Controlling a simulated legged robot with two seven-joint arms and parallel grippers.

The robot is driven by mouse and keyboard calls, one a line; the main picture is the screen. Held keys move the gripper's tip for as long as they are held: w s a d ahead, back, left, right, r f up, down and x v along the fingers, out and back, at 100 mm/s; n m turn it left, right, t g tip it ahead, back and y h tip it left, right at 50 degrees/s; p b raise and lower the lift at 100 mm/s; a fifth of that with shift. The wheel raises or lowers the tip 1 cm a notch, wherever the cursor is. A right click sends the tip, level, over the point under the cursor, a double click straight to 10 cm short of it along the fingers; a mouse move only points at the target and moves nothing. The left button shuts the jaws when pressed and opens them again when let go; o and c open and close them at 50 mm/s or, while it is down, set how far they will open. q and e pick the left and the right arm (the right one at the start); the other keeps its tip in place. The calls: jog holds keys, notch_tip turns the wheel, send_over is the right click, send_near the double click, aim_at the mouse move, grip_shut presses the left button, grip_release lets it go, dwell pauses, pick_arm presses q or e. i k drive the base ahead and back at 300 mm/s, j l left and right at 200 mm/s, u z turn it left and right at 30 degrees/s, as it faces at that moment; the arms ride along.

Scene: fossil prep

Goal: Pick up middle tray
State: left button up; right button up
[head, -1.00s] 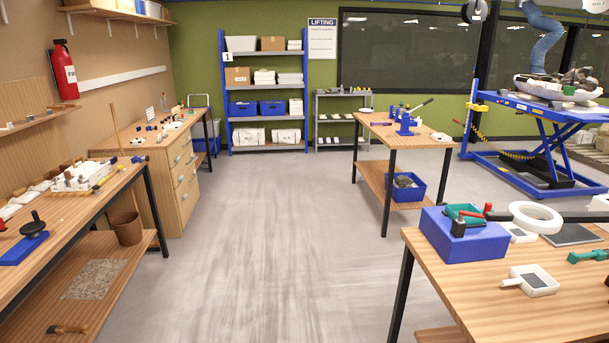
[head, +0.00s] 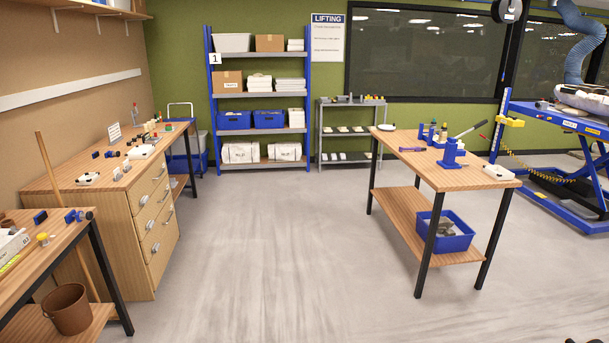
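I cannot tell for sure which thing is the middle tray. A grey metal rack (head: 321,135) stands against the back wall, with small pale items (head: 344,129) on its middle shelf, too small to make out. Two blue bins sit side by side on a shelf of the blue rack left of it: a left bin (head: 234,121) and a right bin (head: 269,120). Neither of my grippers can be made out. A small dark shape shows at the bottom right edge, too cut off to name.
A wooden workbench (head: 455,178) stands at right with a blue bin (head: 452,238) on its lower shelf. A wooden drawer cabinet (head: 150,215) and a brown bucket (head: 68,309) are at left. The grey floor (head: 275,235) between is clear up to the racks.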

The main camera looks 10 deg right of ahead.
aim_at(499, 173)
jog(key=i+l+z, duration=0.25)
jog(key=i, duration=0.3)
jog(key=i+z, duration=0.25)
jog(key=i, duration=0.25)
jog(key=i+j+z, duration=0.25)
jog(key=i, duration=0.3)
jog(key=i+j+z, duration=0.1)
jog(key=i+z, duration=0.15)
jog(key=i, duration=0.25)
jog(key=i+j+z, duration=0.25)
jog(key=i, duration=0.3)
jog(key=i+l, duration=0.2)
jog(key=i, duration=0.25)
jog(key=i+l+u, duration=0.1)
jog(key=i, duration=0.4)
jog(key=i+l, duration=0.3)
jog(key=i, duration=0.15)
jog(key=i+l, duration=0.2)
jog(key=i, duration=0.25)
jog(key=i+l+u, duration=0.1)
jog(key=i, duration=0.35)
jog(key=l, duration=0.1)
